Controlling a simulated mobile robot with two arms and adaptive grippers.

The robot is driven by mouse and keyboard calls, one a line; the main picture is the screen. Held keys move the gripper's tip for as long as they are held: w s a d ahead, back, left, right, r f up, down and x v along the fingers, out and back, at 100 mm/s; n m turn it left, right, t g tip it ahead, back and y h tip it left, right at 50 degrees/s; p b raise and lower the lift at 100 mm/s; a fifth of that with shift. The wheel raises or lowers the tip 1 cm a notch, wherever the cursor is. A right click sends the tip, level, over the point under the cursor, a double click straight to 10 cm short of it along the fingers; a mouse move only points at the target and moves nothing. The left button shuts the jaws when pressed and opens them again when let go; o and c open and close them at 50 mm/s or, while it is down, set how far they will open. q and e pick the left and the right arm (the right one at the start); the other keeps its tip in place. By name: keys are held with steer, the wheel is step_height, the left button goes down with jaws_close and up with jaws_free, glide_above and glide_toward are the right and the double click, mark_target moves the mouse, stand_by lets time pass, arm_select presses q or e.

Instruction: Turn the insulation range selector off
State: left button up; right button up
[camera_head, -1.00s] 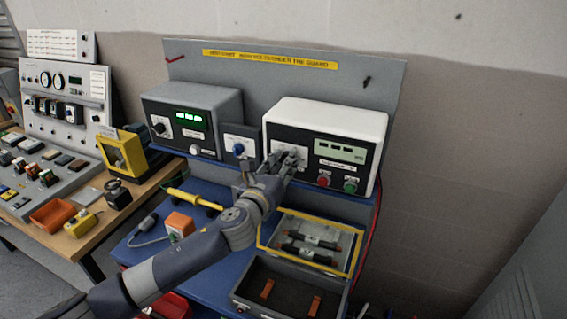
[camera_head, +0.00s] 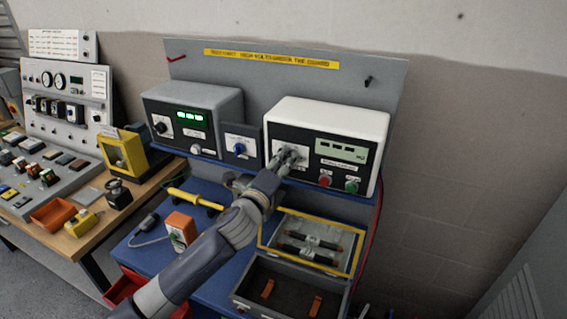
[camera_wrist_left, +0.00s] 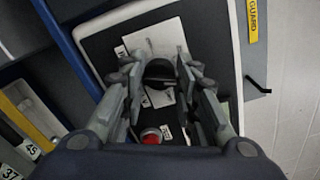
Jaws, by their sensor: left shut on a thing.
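The insulation range selector is a dark round knob (camera_wrist_left: 160,74) on a white plate, on the front of the white insulation tester (camera_head: 330,118). My left gripper (camera_head: 287,158) is at the left half of that front panel and covers the selector in the head view. In the left wrist view the fingers of my left gripper (camera_wrist_left: 160,78) are closed on both sides of the knob. Which way the knob points cannot be told. The panel also has a lit display (camera_head: 340,151), a red button (camera_head: 325,180) and a green button (camera_head: 351,186). My right gripper is not in view.
A grey unit (camera_head: 192,118) with green digits and a small blue-knob box (camera_head: 240,146) stand to the left. Below are a yellow-framed tray (camera_head: 312,241) and a dark open bin (camera_head: 290,288). A side bench (camera_head: 75,245) holds several devices.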

arm_select(q)
steer(key=n, duration=0.7)
steer(key=n+p, duration=0.1)
steer(key=n, duration=1.4)
steer(key=shift+s+d+f, duration=0.1)
steer(key=shift+d+f, duration=0.05)
steer(key=shift+f, duration=0.15)
steer(key=shift+n, duration=0.4)
steer(key=o, duration=1.1)
